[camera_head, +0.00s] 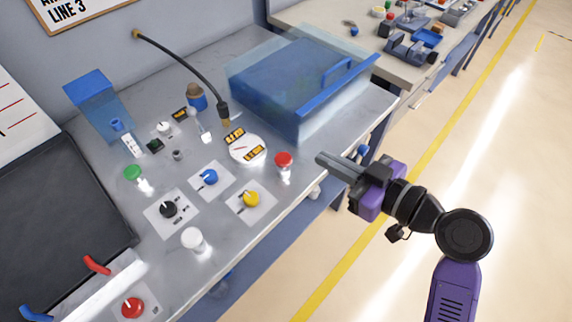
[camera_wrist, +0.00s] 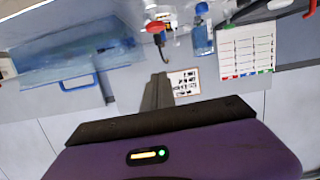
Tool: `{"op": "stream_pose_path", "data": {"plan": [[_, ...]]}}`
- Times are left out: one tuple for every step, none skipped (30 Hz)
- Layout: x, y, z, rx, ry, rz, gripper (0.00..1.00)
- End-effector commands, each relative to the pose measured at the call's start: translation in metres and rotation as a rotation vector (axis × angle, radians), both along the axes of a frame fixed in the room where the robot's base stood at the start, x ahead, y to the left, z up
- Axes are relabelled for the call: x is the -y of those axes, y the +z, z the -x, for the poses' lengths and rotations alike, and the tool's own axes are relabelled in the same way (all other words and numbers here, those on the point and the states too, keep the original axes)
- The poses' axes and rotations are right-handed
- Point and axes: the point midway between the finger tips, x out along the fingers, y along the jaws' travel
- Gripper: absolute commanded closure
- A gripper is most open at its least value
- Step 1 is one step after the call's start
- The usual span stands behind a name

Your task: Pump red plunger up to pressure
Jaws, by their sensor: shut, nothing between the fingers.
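The red plunger (camera_head: 284,159) is a red round cap on a pale shaft near the bench's front edge. It also shows in the wrist view (camera_wrist: 155,27), beyond my fingertips. A round white gauge (camera_head: 247,151) with yellow labels lies just left of the plunger; its reading is too small to tell. My gripper (camera_head: 320,158) is shut and empty. In the head view its fingertips point left toward the red cap with a visible gap between them. In the wrist view the closed fingers (camera_wrist: 161,76) show below the cap, apart from it.
A translucent blue lidded box (camera_head: 290,85) stands at the bench's back right. A black hose (camera_head: 187,62) arches behind the gauge. Yellow (camera_head: 251,199), blue (camera_head: 209,177) and black (camera_head: 168,209) knobs sit to the left. A red button (camera_head: 131,307) is nearer. The floor on the right is clear.

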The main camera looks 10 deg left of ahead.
Motion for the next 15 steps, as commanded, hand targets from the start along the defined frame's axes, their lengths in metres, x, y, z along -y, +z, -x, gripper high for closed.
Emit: {"op": "stream_pose_path", "data": {"plan": [[-0.0008, -0.0019, -0.0049, -0.009, 0.0, 0.0, 1.0], [-0.0011, -0.003, -0.0066, -0.014, 0.0, 0.001, 1.0], [-0.0012, -0.0069, -0.0068, -0.024, 0.0, 0.001, 1.0], [-0.0011, -0.0085, -0.0068, -0.028, -0.001, 0.001, 1.0], [-0.0012, -0.0086, -0.0067, -0.029, -0.001, 0.0, 1.0], [-0.0011, -0.0083, -0.0066, -0.029, -0.001, 0.0, 1.0], [-0.0011, -0.0082, -0.0064, -0.028, -0.001, 0.0, 1.0], [-0.0011, -0.0082, -0.0064, -0.028, -0.001, 0.0, 1.0], [-0.0012, -0.0082, -0.0064, -0.028, -0.001, 0.0, 1.0], [-0.0012, -0.0082, -0.0062, -0.028, -0.001, 0.0, 1.0], [-0.0012, -0.0082, -0.0062, -0.028, -0.001, 0.0, 1.0], [-0.0016, -0.0082, -0.0064, -0.028, -0.001, 0.0, 1.0], [-0.002, -0.0082, -0.0068, -0.028, -0.001, 0.0, 1.0], [-0.0029, -0.0084, -0.0073, -0.028, 0.0, 0.0, 1.0], [-0.0048, -0.0087, -0.0086, -0.029, 0.0, 0.0, 1.0]]}}
